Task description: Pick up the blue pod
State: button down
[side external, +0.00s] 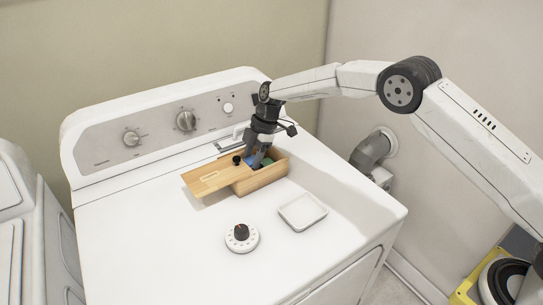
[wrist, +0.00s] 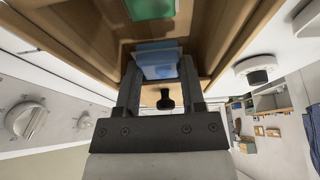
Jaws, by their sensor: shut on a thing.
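The blue pod (wrist: 158,62) is between the two fingers of my gripper (wrist: 158,75) in the wrist view, and the fingers are shut on it. In the side view, my gripper (side external: 257,163) points down into the open part of a wooden box (side external: 262,180) on top of the washing machine. Only a little of the blue pod shows there beside the fingers. A green pod (wrist: 152,8) lies farther inside the box. I cannot tell whether the blue pod touches the box floor.
The box's wooden lid (side external: 209,178), with a black knob (wrist: 165,99), is slid out to the left. A white square dish (side external: 303,212) and a round white dial timer (side external: 242,238) stand in front on the machine top (side external: 150,245). The control panel (side external: 160,125) rises behind.

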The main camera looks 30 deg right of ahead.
jog(key=s+r, duration=0.1)
jog(key=r, duration=0.1)
jog(key=s+r, duration=0.2)
jog(key=s+d+r, duration=0.1)
jog(key=s+r, duration=0.1)
jog(key=s+d+r, duration=0.1)
jog(key=s+r, duration=0.3)
jog(key=s, duration=0.4)
jog(key=shift+s+d, duration=0.4)
dwell(0.5)
